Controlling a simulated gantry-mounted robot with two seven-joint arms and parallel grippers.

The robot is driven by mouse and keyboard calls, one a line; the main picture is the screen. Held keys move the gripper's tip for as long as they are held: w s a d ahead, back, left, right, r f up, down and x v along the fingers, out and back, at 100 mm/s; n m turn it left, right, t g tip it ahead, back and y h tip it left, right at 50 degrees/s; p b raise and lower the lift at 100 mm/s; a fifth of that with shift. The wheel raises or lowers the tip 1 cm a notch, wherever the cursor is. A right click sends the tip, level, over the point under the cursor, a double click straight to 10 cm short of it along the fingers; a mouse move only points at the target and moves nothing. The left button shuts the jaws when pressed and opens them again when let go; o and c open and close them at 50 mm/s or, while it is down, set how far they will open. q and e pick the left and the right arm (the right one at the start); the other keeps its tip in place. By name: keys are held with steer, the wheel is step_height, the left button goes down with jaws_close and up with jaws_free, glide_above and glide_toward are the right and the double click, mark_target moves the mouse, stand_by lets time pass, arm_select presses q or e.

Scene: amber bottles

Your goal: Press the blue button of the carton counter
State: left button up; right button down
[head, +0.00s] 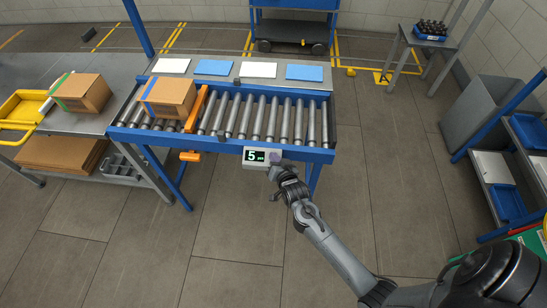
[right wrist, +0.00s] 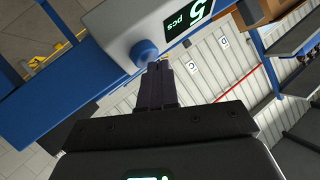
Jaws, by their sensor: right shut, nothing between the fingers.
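The carton counter (head: 256,157) is a light grey box on the front rail of the roller conveyor. Its display reads 5 pcs, and it also shows in the right wrist view (right wrist: 126,22). The round blue button (right wrist: 143,50) is on the counter's face beside the display. My right gripper (head: 275,172) is shut and empty, just in front of the counter at the button's end. In the right wrist view its fingertips (right wrist: 160,66) are right by the button's edge; I cannot tell whether they touch it. My left gripper is not in view.
A carton with blue tape (head: 170,98) stands on the conveyor's left part, beside an orange stop (head: 195,110). Another carton with green tape (head: 82,93) and a yellow tray (head: 22,108) are on the left table. White and blue sheets lie behind the rollers. The floor in front is clear.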

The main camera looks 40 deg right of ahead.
steer(key=shift+w+d+f, duration=0.1)
steer(key=shift+d+f, duration=0.05)
steer(key=shift+f, duration=0.35)
stand_by(0.5)
steer(key=shift+r+p, duration=0.35)
steer(key=shift+p, duration=0.1)
stand_by(0.4)
step_height(320, 180, up, 5)
steer(key=s+a+p, duration=0.2)
steer(key=p, duration=0.5)
steer(key=shift+a+r, duration=0.2)
steer(key=shift+a, duration=0.05)
steer(key=shift+s+f, duration=0.1)
steer(key=shift+s, duration=0.05)
